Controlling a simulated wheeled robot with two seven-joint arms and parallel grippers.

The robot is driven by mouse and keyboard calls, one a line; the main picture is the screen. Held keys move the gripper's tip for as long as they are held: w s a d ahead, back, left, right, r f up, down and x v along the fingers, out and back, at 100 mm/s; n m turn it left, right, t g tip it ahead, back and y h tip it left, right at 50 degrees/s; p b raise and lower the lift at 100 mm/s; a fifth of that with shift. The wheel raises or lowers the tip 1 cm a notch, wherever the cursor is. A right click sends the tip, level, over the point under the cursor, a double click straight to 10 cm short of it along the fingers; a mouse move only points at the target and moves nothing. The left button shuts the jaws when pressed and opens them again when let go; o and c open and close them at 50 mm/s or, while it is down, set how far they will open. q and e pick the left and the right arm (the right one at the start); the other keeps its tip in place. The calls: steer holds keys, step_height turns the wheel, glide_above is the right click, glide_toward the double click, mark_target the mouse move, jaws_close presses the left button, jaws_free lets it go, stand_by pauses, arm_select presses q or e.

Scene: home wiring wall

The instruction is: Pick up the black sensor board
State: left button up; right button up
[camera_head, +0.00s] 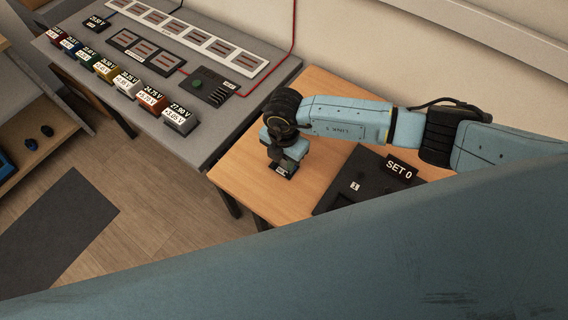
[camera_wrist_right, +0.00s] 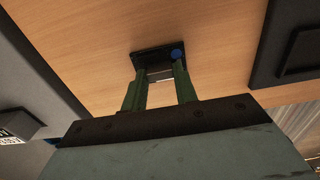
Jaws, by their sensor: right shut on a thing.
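The black sensor board (camera_wrist_right: 152,56) is a small dark square with a blue round part at one corner. In the head view it shows as a small black piece (camera_head: 283,170) under my right gripper, over the wooden table. My right gripper (camera_wrist_right: 160,75) points down at it, its two green fingers shut on the board. I cannot tell whether the board touches the table or is slightly above it. The gripper hides part of the board in the head view. My left gripper is not in view.
The wooden table (camera_head: 240,180) is bare around the gripper. A black panel with a "SET 0" sign (camera_head: 401,168) lies to the right. A grey bench (camera_head: 190,32) at the left carries several coloured labelled blocks and a dark module (camera_head: 208,86) with a red cable.

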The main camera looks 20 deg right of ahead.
steer(key=shift+c, duration=0.8)
